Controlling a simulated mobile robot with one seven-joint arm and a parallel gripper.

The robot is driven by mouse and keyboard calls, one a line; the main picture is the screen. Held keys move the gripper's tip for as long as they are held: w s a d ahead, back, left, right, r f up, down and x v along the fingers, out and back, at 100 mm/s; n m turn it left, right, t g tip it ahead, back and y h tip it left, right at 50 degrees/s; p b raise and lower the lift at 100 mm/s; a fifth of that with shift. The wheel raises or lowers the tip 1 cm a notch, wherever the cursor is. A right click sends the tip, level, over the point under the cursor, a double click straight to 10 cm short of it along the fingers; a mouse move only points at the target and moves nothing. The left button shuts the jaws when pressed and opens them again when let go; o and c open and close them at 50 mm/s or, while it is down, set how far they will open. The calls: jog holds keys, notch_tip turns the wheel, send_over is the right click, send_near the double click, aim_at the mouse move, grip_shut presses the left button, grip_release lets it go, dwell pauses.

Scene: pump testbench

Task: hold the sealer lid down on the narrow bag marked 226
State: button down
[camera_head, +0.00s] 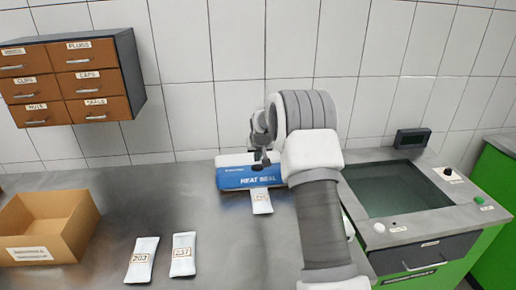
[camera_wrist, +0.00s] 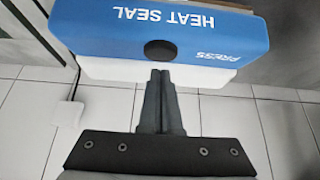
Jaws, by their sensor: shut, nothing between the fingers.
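The heat sealer (camera_head: 238,181) has a blue lid face marked HEAT SEAL and stands at the back of the bench. A narrow white bag (camera_head: 261,205) sticks out from its front edge; its label is too small to read surely. My gripper (camera_head: 261,163) is shut and empty over the lid, pointing down. In the wrist view the closed fingertips (camera_wrist: 161,73) reach the lid's white edge, just beside a black round spot (camera_wrist: 160,50) on the blue lid (camera_wrist: 215,35). I cannot tell whether they touch it, or whether the lid is fully down.
Two white bags marked 203 (camera_head: 141,261) and 237 (camera_head: 183,255) lie apart on the bench. An open cardboard box (camera_head: 75,237) is at left, below a wall drawer cabinet (camera_head: 125,83). A dark recessed basin (camera_head: 400,188) is at right. The bench middle is clear.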

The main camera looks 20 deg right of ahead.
jog(key=shift+s+f, duration=0.2)
jog(key=shift+f, duration=0.65)
